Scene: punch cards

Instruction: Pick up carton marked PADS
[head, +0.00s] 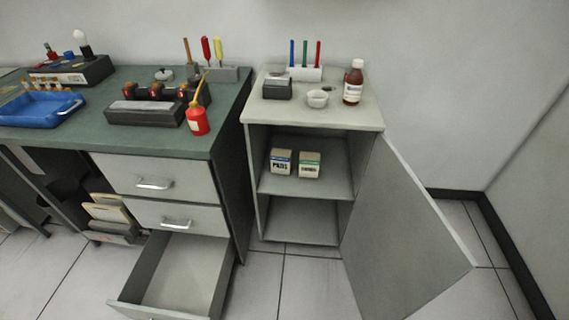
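The carton marked PADS (281,162) is a small pale box with a blue band on top. It stands on the upper shelf (325,187) inside the open grey cabinet. A similar carton with a green band (310,165) stands close to its right; its label is too small to read surely. Neither of my grippers shows in the head view.
The cabinet door (405,235) stands open to the right. A desk drawer (180,275) is pulled out at the lower left. The cabinet top (335,112) holds a brown bottle (353,82), a small bowl (317,98) and a pen stand (305,73). The lower shelf looks empty.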

